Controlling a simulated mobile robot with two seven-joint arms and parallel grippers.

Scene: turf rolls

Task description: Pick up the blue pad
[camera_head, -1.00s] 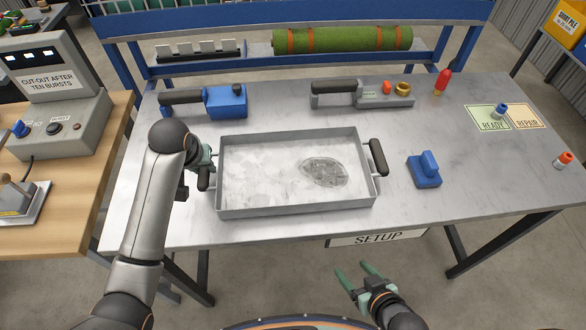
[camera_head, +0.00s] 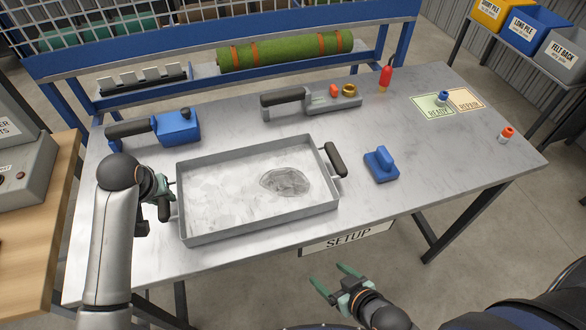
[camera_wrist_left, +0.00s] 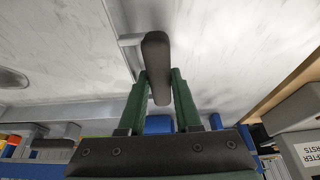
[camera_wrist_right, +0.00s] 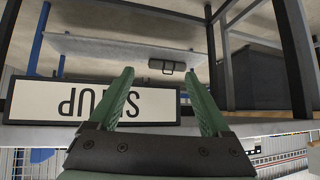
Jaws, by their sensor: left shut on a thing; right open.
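The blue pad (camera_head: 381,166) with an upright grip on top sits on the metal table (camera_head: 420,180), right of the grey tray's right handle. My left gripper (camera_head: 166,191) is at the tray's left end. In the left wrist view its fingers (camera_wrist_left: 159,95) are shut on the dark tray handle (camera_wrist_left: 156,60). The shallow grey tray (camera_head: 255,228) rests on the table with whitish contents and a darker oval patch. My right gripper (camera_head: 334,282) is open and empty in front of the table edge, below and left of the pad. In the right wrist view its fingers (camera_wrist_right: 163,100) stand apart.
A blue tool (camera_head: 178,127), a grey tool (camera_head: 312,98), and a red bottle (camera_head: 386,75) stand along the back. Marked mats (camera_head: 432,106) and an orange-capped item (camera_head: 507,135) are at right. The SETUP sign (camera_head: 347,237) hangs at the front edge. The tabletop around the pad is clear.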

